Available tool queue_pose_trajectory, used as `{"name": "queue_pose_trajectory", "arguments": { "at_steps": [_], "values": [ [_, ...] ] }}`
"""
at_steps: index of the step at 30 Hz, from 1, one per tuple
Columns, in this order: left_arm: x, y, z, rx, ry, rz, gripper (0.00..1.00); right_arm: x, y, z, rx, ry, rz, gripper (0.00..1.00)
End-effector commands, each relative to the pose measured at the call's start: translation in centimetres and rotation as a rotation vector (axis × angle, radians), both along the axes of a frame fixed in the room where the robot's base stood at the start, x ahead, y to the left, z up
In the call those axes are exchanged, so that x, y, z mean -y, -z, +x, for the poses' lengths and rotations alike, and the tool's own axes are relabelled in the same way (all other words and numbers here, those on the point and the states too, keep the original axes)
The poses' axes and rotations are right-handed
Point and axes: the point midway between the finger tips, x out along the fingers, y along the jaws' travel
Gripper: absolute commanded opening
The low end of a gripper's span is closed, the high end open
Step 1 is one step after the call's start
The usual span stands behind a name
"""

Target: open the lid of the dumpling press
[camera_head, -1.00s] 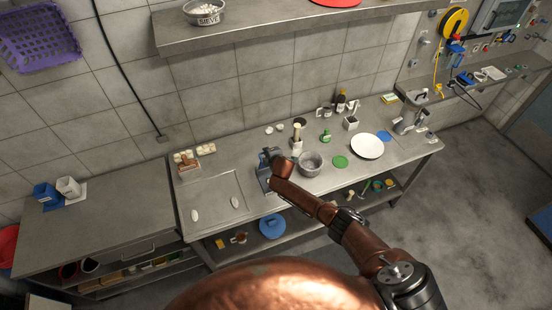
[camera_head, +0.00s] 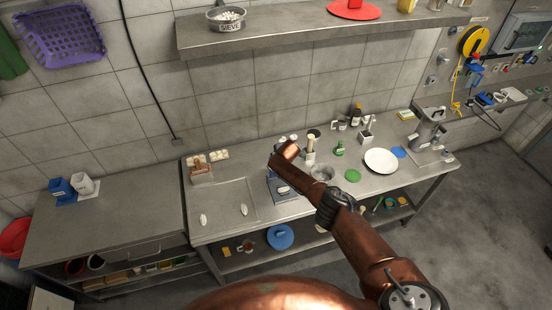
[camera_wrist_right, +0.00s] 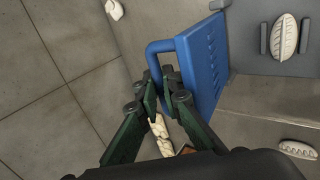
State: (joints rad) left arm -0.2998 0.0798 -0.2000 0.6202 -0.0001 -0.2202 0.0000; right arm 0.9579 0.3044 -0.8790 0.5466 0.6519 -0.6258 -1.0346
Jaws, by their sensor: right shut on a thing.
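The dumpling press (camera_head: 286,190) stands on the steel table, with its grey base showing a pale dumpling in the mould. Its blue lid (camera_wrist_right: 205,62) is swung up away from the base, standing steeply in the right wrist view. The base (camera_wrist_right: 258,62) and dumpling (camera_wrist_right: 285,37) are uncovered at the upper right of that view. My right gripper (camera_wrist_right: 164,80) is shut on the lid's blue loop handle (camera_wrist_right: 154,52). In the head view my right arm hides much of the gripper and lid. My left gripper is not in view.
A metal bowl (camera_head: 322,173) stands close to the right of the press, partly behind my arm. A white plate (camera_head: 381,161) and green disc (camera_head: 353,175) lie further right. Loose dumplings (camera_head: 244,210) lie left of the press. A shelf (camera_head: 330,33) hangs above.

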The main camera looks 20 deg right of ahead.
Motion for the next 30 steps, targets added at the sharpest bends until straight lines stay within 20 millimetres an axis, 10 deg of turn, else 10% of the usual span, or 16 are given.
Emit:
{"name": "queue_pose_trajectory", "arguments": {
  "at_steps": [30],
  "values": [
    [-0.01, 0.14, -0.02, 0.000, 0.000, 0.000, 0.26, 0.21, -0.50, 0.50, 0.012, -0.003, 0.001, 0.14]
  ]
}}
